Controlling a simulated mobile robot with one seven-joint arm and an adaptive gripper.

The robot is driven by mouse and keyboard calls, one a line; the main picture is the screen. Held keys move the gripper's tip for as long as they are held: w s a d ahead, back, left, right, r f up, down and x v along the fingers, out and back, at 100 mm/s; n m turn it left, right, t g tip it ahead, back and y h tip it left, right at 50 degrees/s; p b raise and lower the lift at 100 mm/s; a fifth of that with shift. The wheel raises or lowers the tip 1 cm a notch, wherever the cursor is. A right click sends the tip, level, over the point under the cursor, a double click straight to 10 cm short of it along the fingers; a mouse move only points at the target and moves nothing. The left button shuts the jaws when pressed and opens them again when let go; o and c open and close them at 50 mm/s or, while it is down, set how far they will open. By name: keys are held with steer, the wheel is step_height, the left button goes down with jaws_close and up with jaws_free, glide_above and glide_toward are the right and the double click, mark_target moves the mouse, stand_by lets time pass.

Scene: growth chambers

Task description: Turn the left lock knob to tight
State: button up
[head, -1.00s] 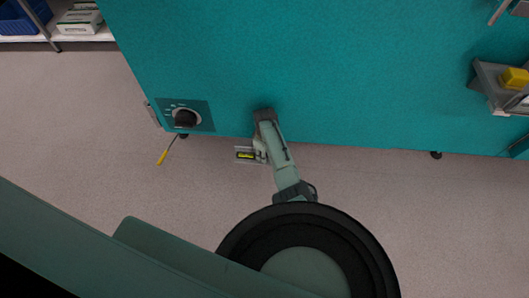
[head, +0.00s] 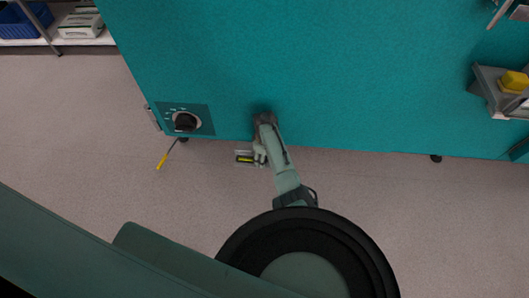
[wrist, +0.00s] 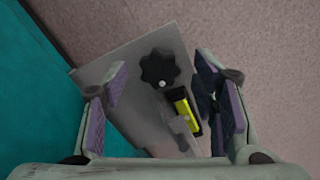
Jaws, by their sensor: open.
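A black lobed knob (wrist: 159,68) with a small pale dot at its edge sits on a grey metal plate (wrist: 110,66) in the wrist view. A yellow and black piece (wrist: 184,108) lies beside it on the plate. In the head view the plate (head: 239,164) juts out at the bottom edge of the teal cabinet (head: 350,80); the knob is not distinguishable there. My gripper (wrist: 164,76) is open, with its purple pads to either side of the knob, apart from it. In the head view my gripper (head: 260,153) is beside the plate, its fingers partly hidden.
A black dial (head: 185,121) is on the cabinet's lower left. A yellow-handled tool (head: 163,160) is below it. A grey bracket (head: 483,88) with a yellow block (head: 515,81) is at the right. Shelves with a blue bin (head: 25,20) stand at upper left. Open floor lies in front.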

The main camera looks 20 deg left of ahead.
step_height(320, 180, up, 12)
stand_by(0.4)
steer(key=shift+f, duration=0.1)
